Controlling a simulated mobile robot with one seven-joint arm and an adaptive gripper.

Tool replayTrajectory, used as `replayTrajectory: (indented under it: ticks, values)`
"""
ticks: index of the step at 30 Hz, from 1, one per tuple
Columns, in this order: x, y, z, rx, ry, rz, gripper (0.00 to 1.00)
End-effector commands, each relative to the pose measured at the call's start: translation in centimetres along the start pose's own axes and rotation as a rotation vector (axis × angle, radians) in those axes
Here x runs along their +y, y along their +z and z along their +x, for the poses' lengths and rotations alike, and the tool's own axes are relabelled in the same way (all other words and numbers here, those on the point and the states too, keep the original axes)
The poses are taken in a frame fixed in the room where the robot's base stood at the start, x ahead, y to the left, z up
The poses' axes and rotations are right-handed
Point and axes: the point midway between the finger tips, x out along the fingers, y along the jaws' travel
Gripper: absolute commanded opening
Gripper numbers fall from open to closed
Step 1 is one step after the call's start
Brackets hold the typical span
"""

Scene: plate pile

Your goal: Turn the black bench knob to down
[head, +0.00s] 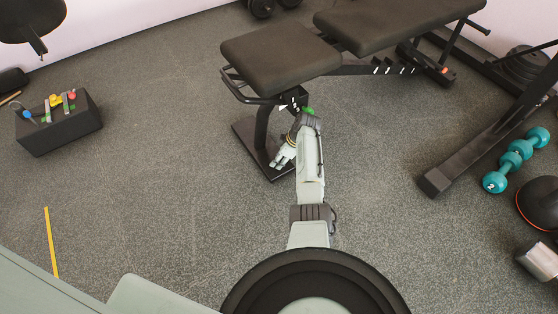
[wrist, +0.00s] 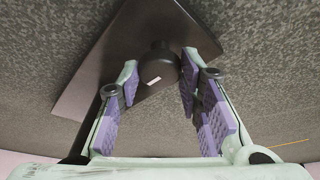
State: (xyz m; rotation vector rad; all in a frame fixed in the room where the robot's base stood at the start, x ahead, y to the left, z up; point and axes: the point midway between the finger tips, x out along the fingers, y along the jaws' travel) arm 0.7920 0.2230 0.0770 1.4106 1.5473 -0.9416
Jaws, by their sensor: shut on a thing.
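The black knob (wrist: 160,65) shows in the wrist view as a round dark piece with a short white mark on its lower left part. It sits between the purple-padded fingers of my gripper (wrist: 160,82), which is shut on it. In the head view my gripper (head: 279,161) is low beside the post of the black bench (head: 279,62), above its foot plate. I cannot make out the knob in the head view. White marks show on the bench frame under the seat, near my wrist.
A black box (head: 60,130) with coloured parts on top stands at the left. A yellow strip (head: 50,242) lies on the floor. Teal dumbbells (head: 496,182) and a rack foot (head: 455,172) are at the right. The floor left of the bench is mostly clear.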

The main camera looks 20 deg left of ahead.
Motion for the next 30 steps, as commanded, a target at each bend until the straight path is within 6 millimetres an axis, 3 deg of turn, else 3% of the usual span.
replayTrajectory:
  ticks: [15, 16, 24, 30]
  values:
    - [-0.03, 0.08, 0.05, -0.002, -0.008, -0.017, 0.05]
    - [-0.03, 0.08, 0.05, -0.002, -0.008, -0.017, 0.34]
    - [-0.01, 0.04, 0.02, -0.001, -0.007, -0.017, 0.52]
    - [0.01, 0.02, 0.01, -0.001, -0.007, -0.017, 0.52]
